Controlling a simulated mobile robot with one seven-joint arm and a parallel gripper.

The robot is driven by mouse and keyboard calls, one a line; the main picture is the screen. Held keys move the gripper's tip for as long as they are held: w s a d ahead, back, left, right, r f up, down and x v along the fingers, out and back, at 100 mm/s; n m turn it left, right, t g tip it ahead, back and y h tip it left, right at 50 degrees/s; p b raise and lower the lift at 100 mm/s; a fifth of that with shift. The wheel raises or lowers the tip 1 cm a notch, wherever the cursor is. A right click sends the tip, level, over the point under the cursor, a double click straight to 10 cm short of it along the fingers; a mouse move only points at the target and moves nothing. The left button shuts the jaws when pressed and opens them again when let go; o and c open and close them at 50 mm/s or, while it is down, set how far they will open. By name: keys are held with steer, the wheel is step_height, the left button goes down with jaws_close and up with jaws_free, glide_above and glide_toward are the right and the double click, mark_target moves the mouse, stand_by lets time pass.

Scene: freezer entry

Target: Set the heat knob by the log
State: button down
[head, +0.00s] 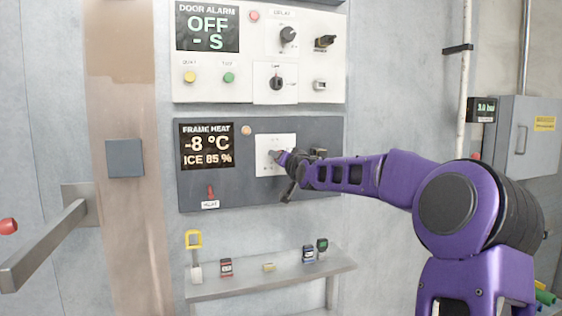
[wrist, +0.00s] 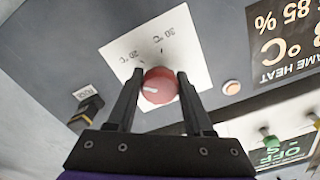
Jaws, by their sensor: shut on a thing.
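The frame heat panel (head: 225,190) is dark grey, with a display (head: 207,146) reading -8 °C and ICE 85 %. Its heat knob (wrist: 160,86) is round and red with a white mark pointing left in the wrist view, on a white plate (wrist: 183,55) with temperature labels, small and turned in that view. My gripper (head: 278,157) is at this plate in the head view. In the wrist view my gripper (wrist: 157,80) is shut on the knob, one finger on each side. My gripper mostly hides the knob in the head view. I cannot pick out a log.
Above is the door alarm panel (head: 262,92) with knobs and buttons, its display reading OFF and - S. A red-tipped switch (head: 211,191) is low on the heat panel. Below, a shelf (head: 240,290) holds several small items. A metal door handle (head: 45,245) juts out at left.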

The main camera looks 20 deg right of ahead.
steer(key=shift+r+m+b, duration=0.1)
steer(key=shift+m+b, duration=0.2)
steer(key=shift+m, duration=0.6)
steer(key=shift+c, duration=1.4)
jaws_free()
steer(key=s, duration=1.7)
steer(key=shift+s, duration=0.2)
